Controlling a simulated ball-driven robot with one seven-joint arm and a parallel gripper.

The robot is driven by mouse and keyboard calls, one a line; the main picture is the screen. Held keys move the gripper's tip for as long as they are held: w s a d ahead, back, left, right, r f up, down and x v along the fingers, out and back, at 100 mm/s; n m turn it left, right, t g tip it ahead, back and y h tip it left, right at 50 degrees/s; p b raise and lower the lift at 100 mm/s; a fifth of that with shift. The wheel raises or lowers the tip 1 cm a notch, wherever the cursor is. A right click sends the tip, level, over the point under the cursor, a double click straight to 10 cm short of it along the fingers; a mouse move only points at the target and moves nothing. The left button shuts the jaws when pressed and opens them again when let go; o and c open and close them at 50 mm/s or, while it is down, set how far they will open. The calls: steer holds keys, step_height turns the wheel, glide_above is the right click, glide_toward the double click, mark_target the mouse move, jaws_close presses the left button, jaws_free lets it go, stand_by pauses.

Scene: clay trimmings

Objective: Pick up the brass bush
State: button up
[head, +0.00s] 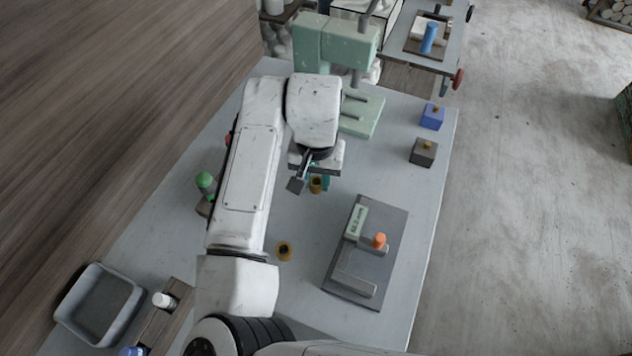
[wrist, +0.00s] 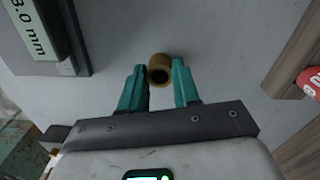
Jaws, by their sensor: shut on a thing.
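A brass bush (wrist: 160,66), a short brown-gold ring with a dark bore, sits between the teal fingertips of my gripper (wrist: 158,74) in the wrist view. The gripper is shut on it. In the head view this bush (head: 316,186) shows just below my gripper (head: 318,178), close over the grey table; whether it touches the table I cannot tell. A second brass bush (head: 284,251) stands on the table nearer to me, apart from the gripper.
A dark plate with a gauge label (head: 358,285) and an orange-topped piece lies to the right. A green press (head: 362,118) stands behind. Blue (head: 432,119) and dark (head: 423,155) blocks stand at the right edge. A grey tray (head: 128,312) is front left.

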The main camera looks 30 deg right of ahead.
jaws_close()
